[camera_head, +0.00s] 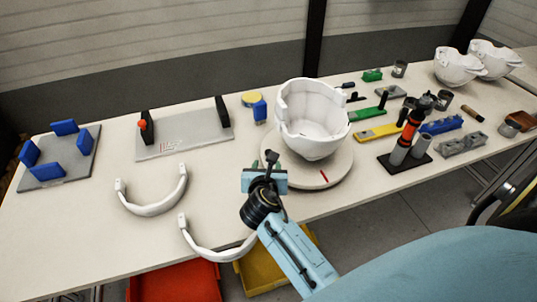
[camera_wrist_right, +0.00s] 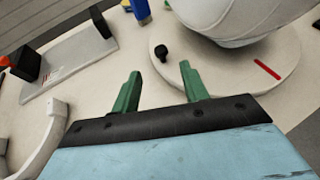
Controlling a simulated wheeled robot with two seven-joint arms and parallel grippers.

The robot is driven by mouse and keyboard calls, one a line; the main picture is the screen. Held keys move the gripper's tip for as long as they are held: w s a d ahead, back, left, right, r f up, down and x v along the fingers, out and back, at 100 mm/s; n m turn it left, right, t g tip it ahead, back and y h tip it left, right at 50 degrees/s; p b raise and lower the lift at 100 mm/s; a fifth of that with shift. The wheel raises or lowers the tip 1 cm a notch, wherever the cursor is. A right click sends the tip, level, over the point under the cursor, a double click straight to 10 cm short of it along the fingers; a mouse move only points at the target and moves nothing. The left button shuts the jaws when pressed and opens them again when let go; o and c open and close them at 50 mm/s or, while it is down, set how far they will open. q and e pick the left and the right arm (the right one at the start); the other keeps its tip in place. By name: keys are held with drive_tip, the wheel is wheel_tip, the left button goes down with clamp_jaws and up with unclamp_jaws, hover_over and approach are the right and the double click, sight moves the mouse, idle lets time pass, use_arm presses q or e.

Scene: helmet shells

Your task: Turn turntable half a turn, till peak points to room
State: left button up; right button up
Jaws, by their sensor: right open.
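The turntable (camera_head: 335,172) is a round pale disc on the bench with a red mark near its front edge; its rim also shows in the wrist view (camera_wrist_right: 240,85). A white helmet shell (camera_head: 312,122) sits on it, its hollow side upward; its lower part shows in the wrist view (camera_wrist_right: 225,18). I cannot tell which side is its peak. A black knob (camera_wrist_right: 161,52) stands near the turntable's left edge. My right gripper (camera_wrist_right: 158,82) is open, its green fingers apart and empty, with the knob ahead of the gap. It is at the disc's front left in the head view (camera_head: 266,168).
Two white curved bands (camera_head: 155,208) lie at the bench's front left. A grey fixture plate (camera_head: 185,140) is left of the turntable. A dark stand with orange and grey tools (camera_head: 408,140) is right. Red (camera_head: 175,282) and yellow bins are below the front edge.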

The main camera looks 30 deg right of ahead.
drive_tip(key=b+x, duration=0.2)
drive_tip(key=x, duration=0.7)
drive_tip(key=shift+w+d+f, duration=0.2)
drive_tip(key=shift+w, duration=0.05)
drive_tip(key=shift+c, duration=0.2)
clamp_jaws()
